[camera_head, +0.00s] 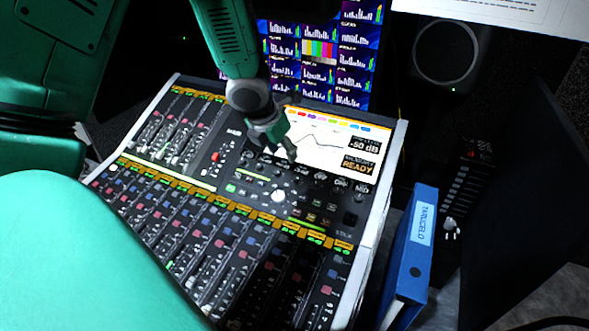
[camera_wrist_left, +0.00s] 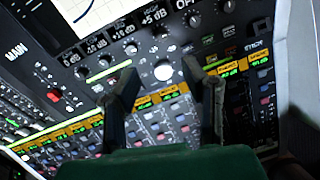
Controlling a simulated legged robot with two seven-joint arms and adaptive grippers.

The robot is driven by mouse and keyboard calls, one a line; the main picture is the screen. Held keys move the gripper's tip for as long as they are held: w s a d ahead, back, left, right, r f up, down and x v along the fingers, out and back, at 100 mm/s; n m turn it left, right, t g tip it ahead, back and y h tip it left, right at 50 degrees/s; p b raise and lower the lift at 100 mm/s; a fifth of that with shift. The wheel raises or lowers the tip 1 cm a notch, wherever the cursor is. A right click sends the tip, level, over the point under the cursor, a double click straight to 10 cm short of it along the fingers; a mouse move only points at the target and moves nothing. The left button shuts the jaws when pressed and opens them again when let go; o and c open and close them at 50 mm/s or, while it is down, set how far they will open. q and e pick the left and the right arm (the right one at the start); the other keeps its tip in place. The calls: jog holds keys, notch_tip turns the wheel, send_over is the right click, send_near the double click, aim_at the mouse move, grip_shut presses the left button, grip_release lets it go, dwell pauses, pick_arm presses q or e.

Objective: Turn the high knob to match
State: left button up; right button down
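The mixing console (camera_head: 225,200) carries a lit screen (camera_head: 325,138) with a curve and a "-50 dB" readout. A row of small dark knobs (camera_head: 341,184) runs below the screen; the row also shows in the left wrist view (camera_wrist_left: 130,47), beside readouts such as "+5 dB" and "OFF". My left gripper (camera_head: 291,152) hangs over the screen's lower left, near the row. In the left wrist view its fingers (camera_wrist_left: 165,90) are apart and empty, with a round white knob (camera_wrist_left: 163,70) seen between them. My right gripper is out of view.
Channel strips with faders (camera_head: 190,245) fill the console's front. Behind it stands a lit monitor wall (camera_head: 320,50), with a round speaker (camera_head: 446,50) to the right. A blue binder (camera_head: 414,248) stands close to the console's right side. A dark panel (camera_head: 530,200) stands farther right.

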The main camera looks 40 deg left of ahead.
aim_at(296, 178)
pick_arm(q)
jog(key=b+x, duration=0.1)
jog(key=x, duration=1)
jog(key=shift+d+f+b, duration=0.1)
jog(key=shift+f+b, duration=0.15)
jog(key=shift+b, duration=0.15)
jog(key=shift+w+f, duration=0.25)
jog(key=shift+f, duration=0.3)
grip_shut()
